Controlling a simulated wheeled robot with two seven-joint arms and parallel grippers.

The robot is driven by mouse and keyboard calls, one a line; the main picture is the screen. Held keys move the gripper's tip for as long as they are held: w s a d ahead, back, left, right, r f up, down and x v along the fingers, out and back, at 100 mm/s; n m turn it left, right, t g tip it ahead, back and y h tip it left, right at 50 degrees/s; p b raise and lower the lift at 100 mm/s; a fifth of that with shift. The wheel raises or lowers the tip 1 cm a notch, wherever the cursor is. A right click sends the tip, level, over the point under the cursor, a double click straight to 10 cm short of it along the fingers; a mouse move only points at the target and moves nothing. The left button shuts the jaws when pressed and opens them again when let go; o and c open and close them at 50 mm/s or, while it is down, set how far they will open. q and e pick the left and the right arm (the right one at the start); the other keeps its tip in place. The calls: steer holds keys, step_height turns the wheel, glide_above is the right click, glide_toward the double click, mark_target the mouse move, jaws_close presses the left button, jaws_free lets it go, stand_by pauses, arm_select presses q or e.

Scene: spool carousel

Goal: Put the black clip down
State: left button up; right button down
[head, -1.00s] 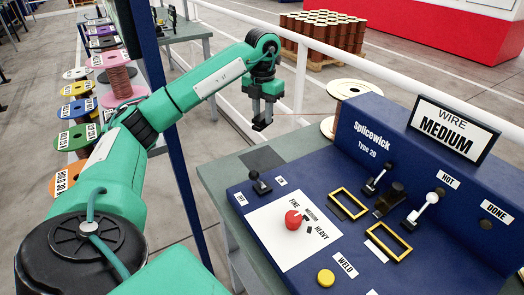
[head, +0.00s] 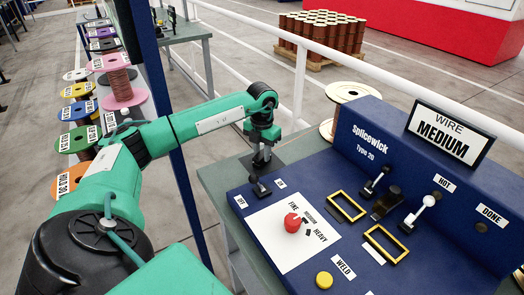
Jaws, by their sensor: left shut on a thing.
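My left gripper (head: 262,154) is in the head view, pointing down at the back left corner of the Splicewick machine's bench. It is shut on the black clip (head: 260,164), which shows only as a small dark shape at the fingertips. The gripper is low over a dark grey pad (head: 277,156) on the bench top, just behind the black OFF/ON lever (head: 259,186). I cannot tell whether the clip touches the pad. My right gripper is not in view.
The blue Splicewick console (head: 375,140) stands to the right, with two levers, yellow frames (head: 347,205), a red knob (head: 292,222) and a WIRE MEDIUM sign (head: 450,132). A wire spool (head: 351,91) stands behind it. A white railing (head: 305,70) runs behind the bench.

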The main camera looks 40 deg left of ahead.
arm_select(q)
steer(key=shift+f, duration=0.1)
steer(key=o, duration=1)
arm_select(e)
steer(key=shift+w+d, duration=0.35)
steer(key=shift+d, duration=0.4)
